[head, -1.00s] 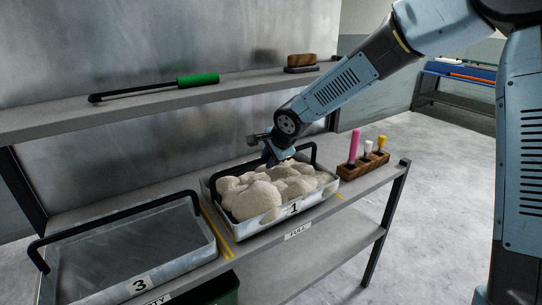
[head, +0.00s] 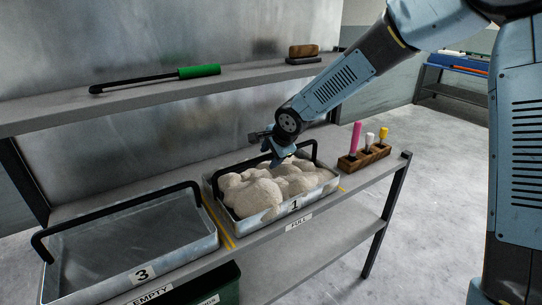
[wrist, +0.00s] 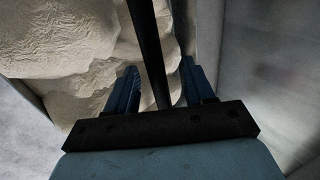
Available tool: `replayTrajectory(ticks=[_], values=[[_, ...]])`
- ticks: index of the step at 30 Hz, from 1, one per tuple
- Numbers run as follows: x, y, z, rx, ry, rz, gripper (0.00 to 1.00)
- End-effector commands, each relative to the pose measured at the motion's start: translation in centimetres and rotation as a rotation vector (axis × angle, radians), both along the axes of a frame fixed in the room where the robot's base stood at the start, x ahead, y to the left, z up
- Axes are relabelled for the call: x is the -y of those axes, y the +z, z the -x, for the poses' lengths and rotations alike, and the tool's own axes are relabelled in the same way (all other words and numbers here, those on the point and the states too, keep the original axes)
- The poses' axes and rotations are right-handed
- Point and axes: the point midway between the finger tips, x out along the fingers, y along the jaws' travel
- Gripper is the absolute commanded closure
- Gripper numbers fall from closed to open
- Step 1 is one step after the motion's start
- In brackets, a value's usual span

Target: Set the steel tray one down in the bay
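Steel tray one (head: 272,222), marked 1 and heaped with pale fibre, sits on the shelf in the bay with the FULL label and yellow edge lines. It looks level; its underside is hidden. Its black handle (head: 316,153) arches over the back of the load, and it also runs between my fingers in the wrist view (wrist: 150,50). My gripper (head: 284,157) is at the handle. In the wrist view my gripper (wrist: 158,80) has its fingers apart, one each side of the handle, with visible gaps. The fibre (wrist: 75,50) lies below the fingers.
Tray three (head: 185,253), empty, stands to the left over the EMPTY label. A wooden block with coloured pegs (head: 364,160) is close on the right. An upper shelf (head: 150,100) behind holds a green-handled tool (head: 198,71) and a brush-like block (head: 303,52).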

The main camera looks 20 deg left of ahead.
Motion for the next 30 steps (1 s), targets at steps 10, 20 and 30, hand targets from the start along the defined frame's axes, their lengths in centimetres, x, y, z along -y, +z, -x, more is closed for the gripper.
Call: replayTrajectory(ticks=[10, 20, 30], values=[[0.3, 0.3, 0.1, -0.001, -0.002, 0.0, 0.47], [1.9, 3.6, 1.5, 0.0, -0.004, -0.001, 0.47], [3.7, 7.1, 3.0, 0.002, -0.003, 0.0, 0.47]])
